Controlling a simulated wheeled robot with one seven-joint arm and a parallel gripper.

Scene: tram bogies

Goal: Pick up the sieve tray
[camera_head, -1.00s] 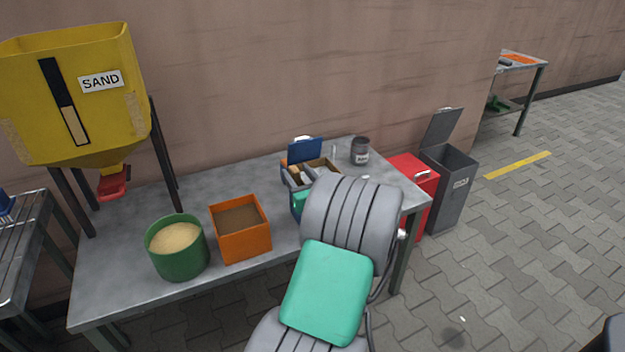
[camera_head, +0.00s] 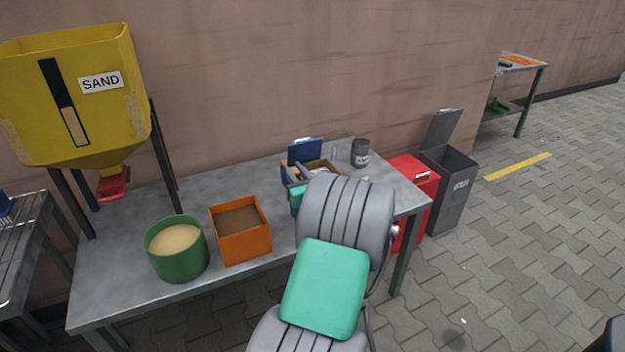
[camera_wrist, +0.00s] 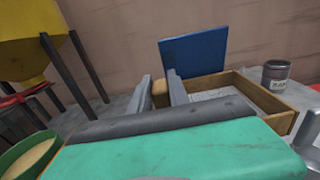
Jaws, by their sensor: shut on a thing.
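The sieve tray (camera_wrist: 272,97) is a shallow wooden frame with a pale grey mesh-like floor. In the head view the sieve tray (camera_head: 327,164) is at the back of the grey table, partly hidden by my arm. In the wrist view my gripper (camera_wrist: 161,87) has its two grey fingers either side of a wooden piece at the tray's left end, and is shut on it. My gripper also shows small in the head view (camera_head: 298,173). I cannot tell whether the tray touches the table.
A blue panel (camera_wrist: 194,45) stands upright behind the tray. A grey jar (camera_head: 360,153) stands close to its right. An orange box (camera_head: 241,245) and a green tub (camera_head: 180,262) stand left on the table (camera_head: 120,285). Red and grey bins (camera_head: 450,195) stand beyond the right end.

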